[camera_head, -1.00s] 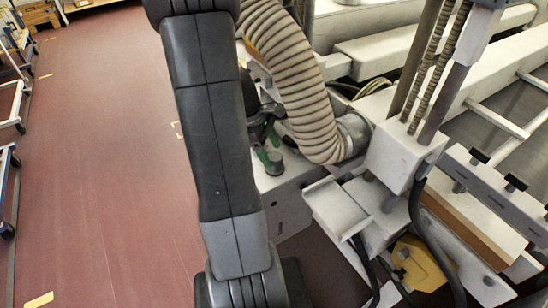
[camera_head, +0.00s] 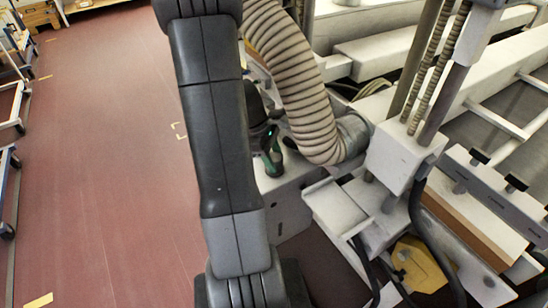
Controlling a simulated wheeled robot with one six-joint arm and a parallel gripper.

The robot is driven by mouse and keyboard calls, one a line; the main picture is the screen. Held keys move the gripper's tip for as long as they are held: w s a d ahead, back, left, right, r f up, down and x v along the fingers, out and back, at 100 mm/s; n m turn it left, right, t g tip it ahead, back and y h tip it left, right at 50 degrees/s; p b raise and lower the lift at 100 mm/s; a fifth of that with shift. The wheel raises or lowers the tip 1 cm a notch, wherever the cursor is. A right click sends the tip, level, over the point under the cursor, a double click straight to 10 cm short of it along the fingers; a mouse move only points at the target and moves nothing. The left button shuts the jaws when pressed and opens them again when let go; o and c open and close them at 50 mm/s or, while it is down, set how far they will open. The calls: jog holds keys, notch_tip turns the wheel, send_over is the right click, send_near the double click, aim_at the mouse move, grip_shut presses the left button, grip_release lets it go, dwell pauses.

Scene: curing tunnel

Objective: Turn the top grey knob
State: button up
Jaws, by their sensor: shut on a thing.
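My gripper (camera_head: 271,152) shows partly behind my dark arm link, at the white-grey machine box just left of the ribbed hose. It is dark with a green part on a finger, and its fingers stand close together at the upper face of the box (camera_head: 289,188). It is shut on the top grey knob, which the fingers and my arm hide almost wholly. I cannot make out the knob's outline or its angle.
A thick beige ribbed hose (camera_head: 290,75) curves down close to the right of my gripper. White machine frames, rods and a yellow part (camera_head: 418,268) fill the right side. The red-brown floor (camera_head: 110,150) at left is open, with trolleys at its far left edge.

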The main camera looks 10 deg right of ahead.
jog(key=shift+m+g, duration=0.3)
jog(key=shift+m, duration=0.3)
jog(key=o, duration=1)
jog(key=shift+c, duration=0.2)
jog(key=v, duration=1.3)
jog(key=shift+r+p, duration=0.4)
jog(key=shift+r, duration=0.05)
